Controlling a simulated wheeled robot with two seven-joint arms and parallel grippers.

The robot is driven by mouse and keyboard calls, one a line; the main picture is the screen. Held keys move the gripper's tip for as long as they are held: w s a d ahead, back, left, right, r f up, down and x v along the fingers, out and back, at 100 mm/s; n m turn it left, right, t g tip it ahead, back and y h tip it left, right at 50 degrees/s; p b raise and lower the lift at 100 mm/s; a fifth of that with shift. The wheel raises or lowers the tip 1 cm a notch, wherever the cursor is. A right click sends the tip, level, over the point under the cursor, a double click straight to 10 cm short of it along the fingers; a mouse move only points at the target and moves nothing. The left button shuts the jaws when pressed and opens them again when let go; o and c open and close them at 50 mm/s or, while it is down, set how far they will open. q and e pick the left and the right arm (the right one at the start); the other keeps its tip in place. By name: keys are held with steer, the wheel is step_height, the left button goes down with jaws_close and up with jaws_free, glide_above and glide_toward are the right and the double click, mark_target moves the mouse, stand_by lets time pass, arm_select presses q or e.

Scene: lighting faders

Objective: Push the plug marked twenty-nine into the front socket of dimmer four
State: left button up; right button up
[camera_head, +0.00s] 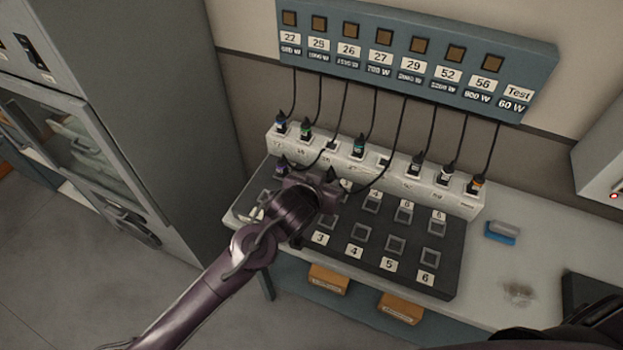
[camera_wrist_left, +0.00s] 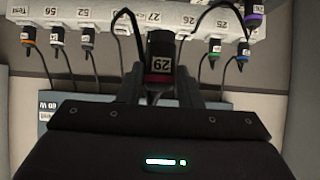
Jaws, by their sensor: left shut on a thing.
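The plug marked twenty-nine (camera_wrist_left: 160,62), black with a white label and a red band, is held between the fingers of my left gripper (camera_wrist_left: 160,85). In the head view my left gripper (camera_head: 330,182) is over the left part of the dark dimmer board (camera_head: 450,262) and hides the plug. The front socket of dimmer four (camera_head: 364,234) looks empty, with its label 4 (camera_head: 355,250) in front of it. It lies to the right of and nearer than the gripper.
A white holder strip (camera_head: 400,172) with several parked plugs stands behind the board, its cables hanging from the blue panel (camera_head: 420,55). A purple-banded plug (camera_head: 281,165) is at the board's back left. A blue block (camera_head: 502,232) lies on the bench at right.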

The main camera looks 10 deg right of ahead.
arm_select(q)
steer(key=s+d+b, duration=0.1)
steer(key=s+d, duration=0.5)
steer(key=d, duration=0.2)
steer(key=shift+d, duration=0.2)
stand_by(0.5)
steer(key=shift+s+f+b, duration=0.1)
steer(key=shift+f+b, duration=2.6)
steer(key=shift+f, duration=1.8)
steer(key=shift+f, duration=0.1)
steer(key=shift+f+b, duration=0.55)
steer(key=shift+f, duration=0.4)
steer(key=shift+f, duration=1.1)
